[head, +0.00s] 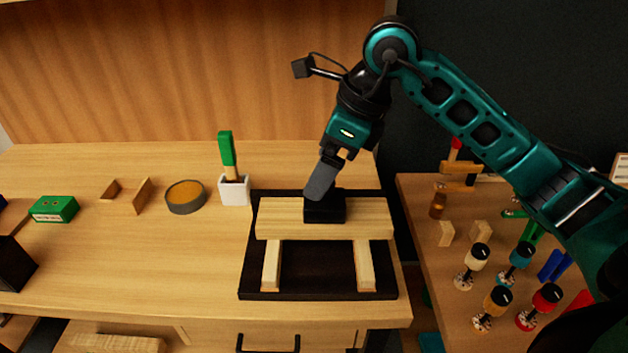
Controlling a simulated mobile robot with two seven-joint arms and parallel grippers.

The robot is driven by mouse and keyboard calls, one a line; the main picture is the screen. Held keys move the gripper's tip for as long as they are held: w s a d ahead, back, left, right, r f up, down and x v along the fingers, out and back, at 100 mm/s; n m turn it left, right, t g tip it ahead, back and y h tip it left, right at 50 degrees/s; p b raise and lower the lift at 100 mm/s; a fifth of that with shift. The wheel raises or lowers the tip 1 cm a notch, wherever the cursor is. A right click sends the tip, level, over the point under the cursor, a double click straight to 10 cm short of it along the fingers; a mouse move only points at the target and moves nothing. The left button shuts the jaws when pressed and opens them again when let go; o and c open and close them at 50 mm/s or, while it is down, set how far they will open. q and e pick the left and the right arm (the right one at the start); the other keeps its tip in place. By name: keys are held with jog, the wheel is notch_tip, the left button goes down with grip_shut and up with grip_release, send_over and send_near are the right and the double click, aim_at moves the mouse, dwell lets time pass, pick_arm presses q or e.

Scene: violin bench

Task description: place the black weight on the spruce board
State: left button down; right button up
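The black weight (325,212) is a dark block at the middle of the pale spruce board (283,217), and appears to rest on its top face. The board lies across two light wooden strips on a black tray (318,285). My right gripper (320,182) reaches down from the upper right, its grey finger meeting the top of the weight. The fingers overlap from this side, so I cannot tell whether they grip it. Part of the weight's top is hidden behind the finger. My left gripper is not in view.
A white pot (235,191) with a green-handled brush, a round tin (185,197), small brown blocks (141,196) and a green box (54,209) stand left. Several knobbed jars and tools crowd the right-hand bench (440,275). The bench front left of the tray is clear.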

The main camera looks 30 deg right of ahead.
aim_at(338, 203)
jog(key=v, duration=0.6)
jog(key=shift+s, duration=0.1)
dwell(0.4)
